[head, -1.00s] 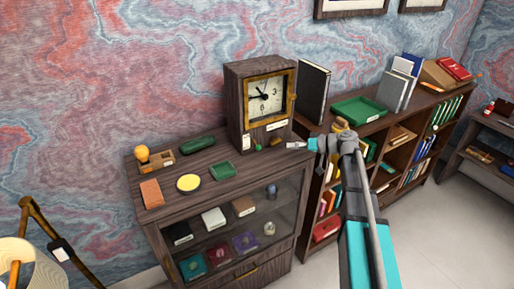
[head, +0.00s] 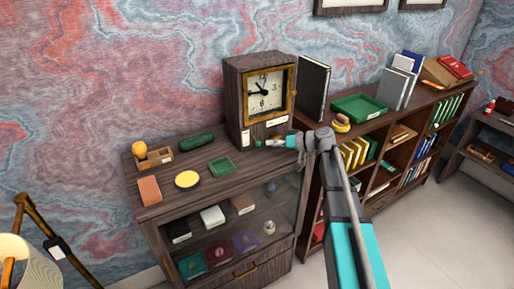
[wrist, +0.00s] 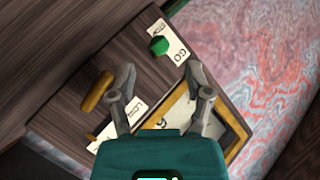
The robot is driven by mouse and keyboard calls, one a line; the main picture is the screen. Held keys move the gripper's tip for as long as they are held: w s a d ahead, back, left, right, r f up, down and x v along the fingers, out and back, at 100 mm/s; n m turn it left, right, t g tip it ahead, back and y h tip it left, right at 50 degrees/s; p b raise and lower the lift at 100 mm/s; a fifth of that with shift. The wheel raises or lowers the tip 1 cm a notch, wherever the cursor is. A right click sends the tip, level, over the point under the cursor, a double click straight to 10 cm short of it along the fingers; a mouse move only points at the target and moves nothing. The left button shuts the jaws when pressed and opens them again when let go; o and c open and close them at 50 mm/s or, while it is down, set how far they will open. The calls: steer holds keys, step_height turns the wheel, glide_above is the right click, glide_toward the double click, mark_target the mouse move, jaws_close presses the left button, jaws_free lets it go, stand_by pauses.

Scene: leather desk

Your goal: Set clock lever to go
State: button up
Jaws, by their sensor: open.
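The clock (head: 237,85) is a dark wooden case with a brass-framed dial, upright on the cabinet top. A small green knob (head: 258,143) shows low on its front and also in the wrist view (wrist: 159,46). It lies beside a white label with GO (wrist: 180,56) at one end and STOP (wrist: 159,27) at the other; its exact setting is unclear. An ochre handle (wrist: 97,91) sits on the same front. My gripper (head: 270,142) is just right of the green knob. In the wrist view my gripper (wrist: 160,76) is open and empty, its fingers pointing toward the knob without visible contact.
A second white label (wrist: 121,121) is partly covered by a finger. The cabinet top (head: 222,146) also holds a green roll (head: 197,142), a yellow disc (head: 187,179) and small boxes. A black binder (head: 313,90) stands right of the clock.

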mark_target(258, 144)
steer(key=shift+b+x, duration=0.75)
steer(key=shift+x, duration=2.35)
jaws_close()
